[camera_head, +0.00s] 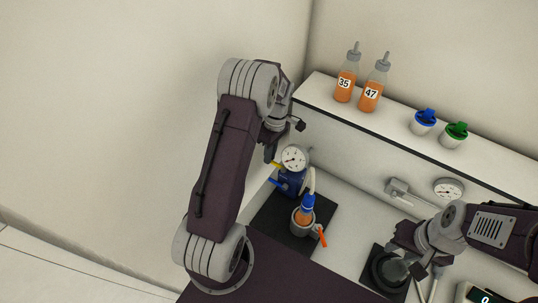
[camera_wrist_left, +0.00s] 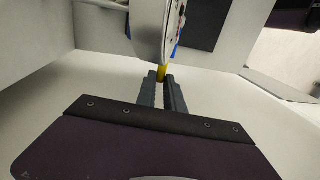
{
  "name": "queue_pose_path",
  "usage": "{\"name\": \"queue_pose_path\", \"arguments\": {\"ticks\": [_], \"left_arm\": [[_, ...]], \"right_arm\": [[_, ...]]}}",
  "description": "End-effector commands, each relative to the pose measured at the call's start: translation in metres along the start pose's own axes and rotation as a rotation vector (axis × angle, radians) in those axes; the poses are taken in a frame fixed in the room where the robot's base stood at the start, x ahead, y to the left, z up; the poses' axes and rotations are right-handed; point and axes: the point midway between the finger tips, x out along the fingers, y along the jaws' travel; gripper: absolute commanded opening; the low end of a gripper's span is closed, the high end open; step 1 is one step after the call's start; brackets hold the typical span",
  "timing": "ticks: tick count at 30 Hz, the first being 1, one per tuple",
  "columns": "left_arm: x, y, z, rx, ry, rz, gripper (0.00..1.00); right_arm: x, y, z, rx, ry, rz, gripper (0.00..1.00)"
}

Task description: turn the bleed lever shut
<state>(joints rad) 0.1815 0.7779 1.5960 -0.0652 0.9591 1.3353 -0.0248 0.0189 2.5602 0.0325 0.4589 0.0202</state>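A round white gauge (camera_head: 294,158) sits on a blue unit (camera_head: 292,181) on the dark mat, with a yellow lever (camera_head: 276,164) and a blue lever (camera_head: 276,183) on its left side. Which one is the bleed lever is not labelled. My left gripper (camera_head: 270,153) reaches down beside the gauge at the yellow lever. In the left wrist view the two fingers (camera_wrist_left: 161,77) are close together with the yellow lever tip (camera_wrist_left: 162,72) between them, apparently gripped. My right gripper (camera_head: 418,268) is over the lower right bench; its fingers are unclear.
A blue-capped orange bottle (camera_head: 307,205) stands in a grey holder (camera_head: 302,219) with an orange lever (camera_head: 321,236), close to the gauge unit. Bottles 35 (camera_head: 345,84) and 47 (camera_head: 371,96) and blue (camera_head: 424,120) and green (camera_head: 455,134) caps stand on the shelf. A black round base (camera_head: 383,268) is lower right.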

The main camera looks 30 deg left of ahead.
Motion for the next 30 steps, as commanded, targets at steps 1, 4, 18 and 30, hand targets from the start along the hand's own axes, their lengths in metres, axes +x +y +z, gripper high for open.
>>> {"name": "queue_pose_path", "arguments": {"ticks": [1, 4, 18, 30], "left_arm": [[-0.001, 0.0, -0.001, 0.0, 0.001, 0.002, 0.23], [-0.001, 0.0, -0.001, -0.001, 0.001, 0.002, 0.34], [-0.037, 0.003, -0.001, -0.003, 0.003, 0.01, 0.34], [-0.091, 0.001, 0.0, -0.002, 0.001, 0.002, 0.34]], "right_arm": [[0.0, 0.0, 0.0, 0.0, 0.0, 0.0, 0.36], [0.0, 0.0, 0.0, 0.0, 0.0, 0.0, 0.36], [0.015, 0.0, 0.001, 0.0, 0.0, 0.0, 0.36], [0.022, 0.0, 0.002, 0.0, 0.0, 0.0, 0.36]]}}
